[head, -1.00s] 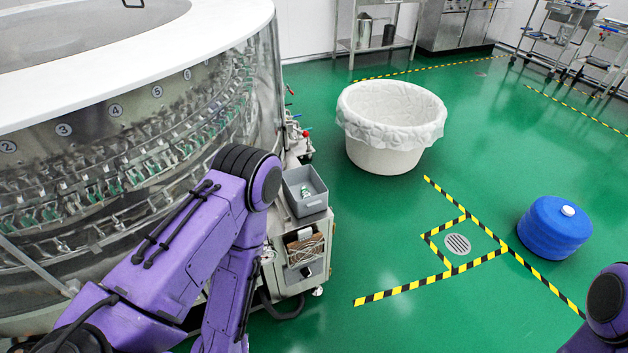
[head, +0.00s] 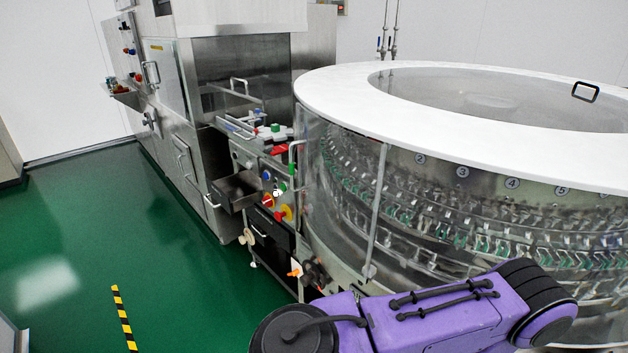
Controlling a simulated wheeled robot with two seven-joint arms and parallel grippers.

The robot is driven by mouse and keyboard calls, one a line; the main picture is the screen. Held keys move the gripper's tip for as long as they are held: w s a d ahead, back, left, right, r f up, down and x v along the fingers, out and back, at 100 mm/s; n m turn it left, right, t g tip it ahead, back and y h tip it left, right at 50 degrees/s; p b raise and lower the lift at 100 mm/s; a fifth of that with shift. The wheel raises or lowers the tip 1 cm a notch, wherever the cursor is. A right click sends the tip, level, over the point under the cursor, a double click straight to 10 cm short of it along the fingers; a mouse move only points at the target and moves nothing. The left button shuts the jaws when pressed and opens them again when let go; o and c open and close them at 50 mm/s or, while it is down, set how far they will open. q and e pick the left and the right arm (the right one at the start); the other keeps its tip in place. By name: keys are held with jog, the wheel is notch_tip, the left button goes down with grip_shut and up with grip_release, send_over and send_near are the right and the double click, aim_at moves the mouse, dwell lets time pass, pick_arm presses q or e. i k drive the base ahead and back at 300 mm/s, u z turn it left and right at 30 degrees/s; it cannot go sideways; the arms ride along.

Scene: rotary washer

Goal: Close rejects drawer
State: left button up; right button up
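A steel drawer-like tray (head: 237,190) sticks out to the left from the control unit beside the rotary washer (head: 480,190); it appears open. Below it, a black drawer front (head: 270,230) with a pale handle sits in the unit's lower part. I see no label that tells which one is the rejects drawer. A purple link of my arm crosses the bottom right, in front of the washer. Neither of my grippers is in view.
Colored knobs and levers (head: 284,212) stick out of the control unit. A tall steel machine (head: 190,110) stands behind it, with a small tray (head: 122,95) on its left side. Green floor (head: 120,240) is open at left, with a yellow-black stripe (head: 124,318).

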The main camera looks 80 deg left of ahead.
aim_at(237, 191)
jog(key=u, duration=4)
jog(key=i, duration=1.75)
jog(key=z, duration=0.7)
jog(key=i, duration=0.4)
jog(key=z, duration=0.35)
